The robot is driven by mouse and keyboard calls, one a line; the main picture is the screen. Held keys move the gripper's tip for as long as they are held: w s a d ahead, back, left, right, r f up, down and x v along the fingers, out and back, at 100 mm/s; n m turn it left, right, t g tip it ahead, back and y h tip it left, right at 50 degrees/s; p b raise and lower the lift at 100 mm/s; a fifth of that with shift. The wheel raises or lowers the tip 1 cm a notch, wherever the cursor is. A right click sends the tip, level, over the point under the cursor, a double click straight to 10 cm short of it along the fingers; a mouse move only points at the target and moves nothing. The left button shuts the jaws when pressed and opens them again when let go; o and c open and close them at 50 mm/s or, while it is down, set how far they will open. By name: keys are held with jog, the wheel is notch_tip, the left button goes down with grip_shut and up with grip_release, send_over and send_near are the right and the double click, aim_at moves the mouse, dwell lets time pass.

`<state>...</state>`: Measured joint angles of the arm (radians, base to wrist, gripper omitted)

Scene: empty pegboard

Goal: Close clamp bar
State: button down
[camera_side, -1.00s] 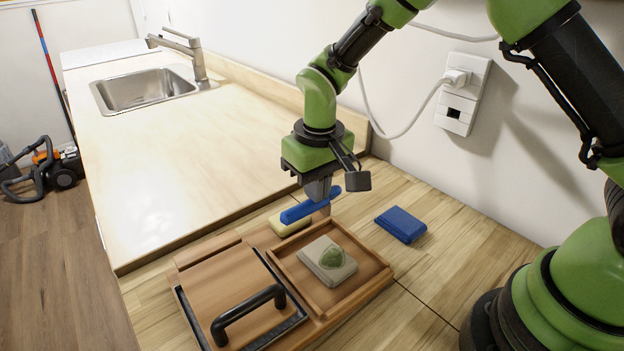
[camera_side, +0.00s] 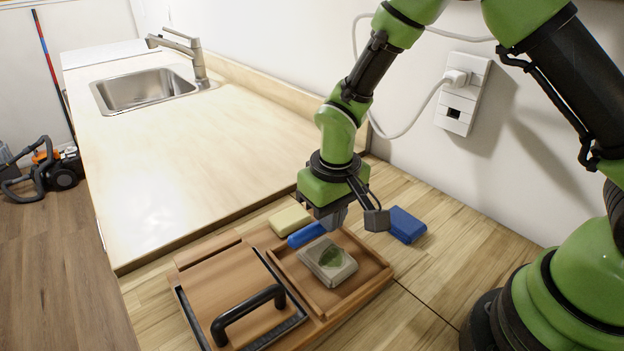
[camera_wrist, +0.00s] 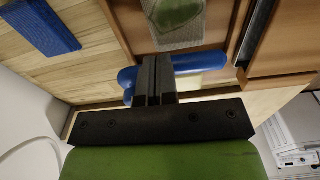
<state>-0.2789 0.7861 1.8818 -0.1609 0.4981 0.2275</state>
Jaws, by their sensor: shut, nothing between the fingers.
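The blue bar (camera_side: 305,235), which looks like the clamp bar, lies low across the far end of the wooden tray (camera_side: 375,278). It sits just behind a grey block with a green patch (camera_side: 328,260). My gripper (camera_side: 333,222) points down over the bar's right part and hides its right end. In the wrist view my fingers (camera_wrist: 156,65) are shut together, with the blue bar (camera_wrist: 198,62) showing on both sides beneath them. I cannot tell whether the fingertips touch the bar.
A wooden panel with a black handle (camera_side: 248,314) is left of the tray. A yellow block (camera_side: 290,219) sits behind the bar. A blue block (camera_side: 406,225) lies to the right and also shows in the wrist view (camera_wrist: 38,25). The counter beyond is clear.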

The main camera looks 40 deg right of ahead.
jog(key=shift+s+f, duration=0.2)
jog(key=shift+f, duration=0.3)
dwell(0.4)
jog(key=r, duration=0.2)
jog(key=s+r, duration=0.1)
jog(key=r, duration=0.1)
jog(key=shift+s+a+r, duration=0.1)
jog(key=shift+s+r, duration=0.1)
jog(key=shift+r, duration=0.1)
jog(key=s+d+r+m+t+y, duration=0.1)
jog(key=s+d+r+t, duration=0.2)
jog(key=s+r, duration=0.4)
jog(key=s+d+r+m+t+y, duration=0.1)
jog(key=s+d+r+m+t, duration=0.1)
jog(key=s+r, duration=0.5)
notch_tip(320, 180, up, 6)
jog(key=shift+s+d+f+t, duration=0.25)
jog(key=shift+s+d+t, duration=0.25)
jog(key=shift+t, duration=0.3)
